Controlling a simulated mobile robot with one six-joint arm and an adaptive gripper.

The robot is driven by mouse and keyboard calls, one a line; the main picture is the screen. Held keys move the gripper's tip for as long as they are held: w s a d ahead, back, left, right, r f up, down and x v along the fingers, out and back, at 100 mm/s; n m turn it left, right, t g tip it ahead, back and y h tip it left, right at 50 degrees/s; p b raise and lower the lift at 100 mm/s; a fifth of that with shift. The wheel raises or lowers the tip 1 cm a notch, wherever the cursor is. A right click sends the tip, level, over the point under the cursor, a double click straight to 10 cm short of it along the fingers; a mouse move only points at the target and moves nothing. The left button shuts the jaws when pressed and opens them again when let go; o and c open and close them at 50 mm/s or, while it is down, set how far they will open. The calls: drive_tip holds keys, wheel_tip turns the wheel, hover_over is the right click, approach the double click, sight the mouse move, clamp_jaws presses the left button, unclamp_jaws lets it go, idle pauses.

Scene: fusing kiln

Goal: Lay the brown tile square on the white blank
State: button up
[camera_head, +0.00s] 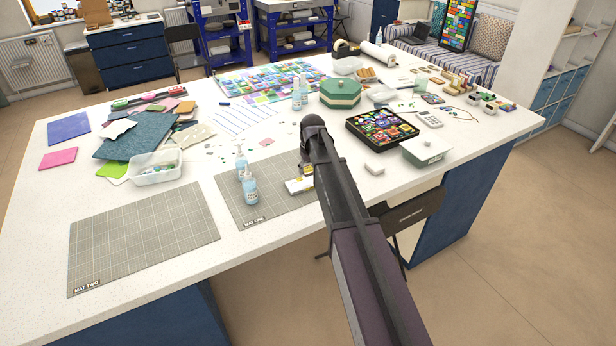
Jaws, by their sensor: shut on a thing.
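My gripper (305,168) points down over the right part of the grey mat marked MAT ONE (262,215), partly hidden behind my own arm. It is shut on a small piece that I take for the brown tile; my arm and the small scale hide most of it. The white blank (296,187) lies on this mat, just below my gripper in the picture, with a yellow patch at its upper edge. Its right side is hidden by my arm. I cannot tell whether the held tile touches the blank.
Two pump bottles (249,187) stand on the mat left of the blank. MAT TWO (140,235) is bare at the front left. A clear tub (155,174), coloured sheets (135,136), a green box (340,93), a black tray of glass pieces (382,132) and a lidded box (427,151) stand around.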

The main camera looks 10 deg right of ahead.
sight(309, 171)
drive_tip(key=shift+s+f+b, duration=0.1)
drive_tip(key=shift+f+b, duration=1.35)
drive_tip(key=shift+f, duration=0.25)
drive_tip(key=shift+f, duration=0.15)
drive_tip(key=o, duration=1.2)
drive_tip(key=shift+c, duration=0.2)
wheel_tip(309, 171, up, 12)
drive_tip(key=s+p, duration=0.1)
drive_tip(key=p, duration=1.1)
drive_tip(key=shift+s+d, duration=0.25)
drive_tip(key=shift+s, duration=0.1)
drive_tip(key=shift+s, duration=0.15)
